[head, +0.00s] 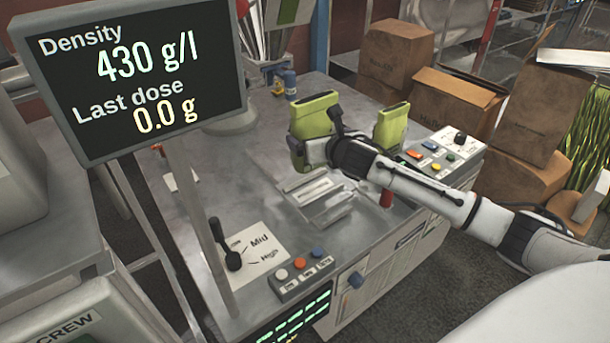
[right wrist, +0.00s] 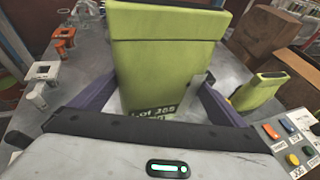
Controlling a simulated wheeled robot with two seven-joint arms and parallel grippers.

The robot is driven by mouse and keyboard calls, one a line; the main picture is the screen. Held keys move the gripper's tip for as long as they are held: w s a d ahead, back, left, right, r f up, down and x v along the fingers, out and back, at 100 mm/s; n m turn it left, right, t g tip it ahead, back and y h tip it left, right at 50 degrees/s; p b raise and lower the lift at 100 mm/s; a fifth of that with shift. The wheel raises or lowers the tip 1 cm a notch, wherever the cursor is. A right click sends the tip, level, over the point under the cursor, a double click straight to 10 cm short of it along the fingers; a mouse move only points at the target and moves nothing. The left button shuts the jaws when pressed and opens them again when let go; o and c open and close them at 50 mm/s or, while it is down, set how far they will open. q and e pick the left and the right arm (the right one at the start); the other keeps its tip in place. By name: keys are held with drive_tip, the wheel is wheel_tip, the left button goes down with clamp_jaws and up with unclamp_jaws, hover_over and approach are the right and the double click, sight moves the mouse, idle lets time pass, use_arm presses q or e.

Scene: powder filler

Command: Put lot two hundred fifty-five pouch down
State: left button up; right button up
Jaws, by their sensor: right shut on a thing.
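A green pouch (head: 313,117) is upright between the fingers of my right gripper (head: 322,148), over the back part of the metal bench top. The right wrist view shows this pouch (right wrist: 165,60) close up, with a finger on each side. My left gripper is not in view.
A display (head: 135,70) shows density 430 g/l and last dose 0.0 g. A lever (head: 228,250) and several buttons (head: 301,264) are at the front of the bench (head: 215,170). Another button panel (head: 432,153) is at the right. Cardboard boxes (head: 455,105) stand behind.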

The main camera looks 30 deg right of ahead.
sight(317, 167)
drive_tip(key=f, duration=0.3)
drive_tip(key=f+b, duration=0.1)
drive_tip(key=shift+s+f, duration=0.3)
drive_tip(key=shift+f, duration=0.4)
wheel_tip(317, 167, down, 4)
drive_tip(key=shift+r+b, duration=0.1)
drive_tip(key=shift+b, duration=0.6)
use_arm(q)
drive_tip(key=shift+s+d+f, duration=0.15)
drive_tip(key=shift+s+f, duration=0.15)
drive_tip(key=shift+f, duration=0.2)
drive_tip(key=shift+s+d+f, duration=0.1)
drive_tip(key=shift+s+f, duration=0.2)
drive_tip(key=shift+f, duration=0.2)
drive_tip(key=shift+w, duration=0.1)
use_arm(e)
drive_tip(key=o, duration=0.6)
drive_tip(key=shift+f, duration=0.2)
drive_tip(key=shift+o, duration=0.3)
drive_tip(key=shift+r, duration=0.1)
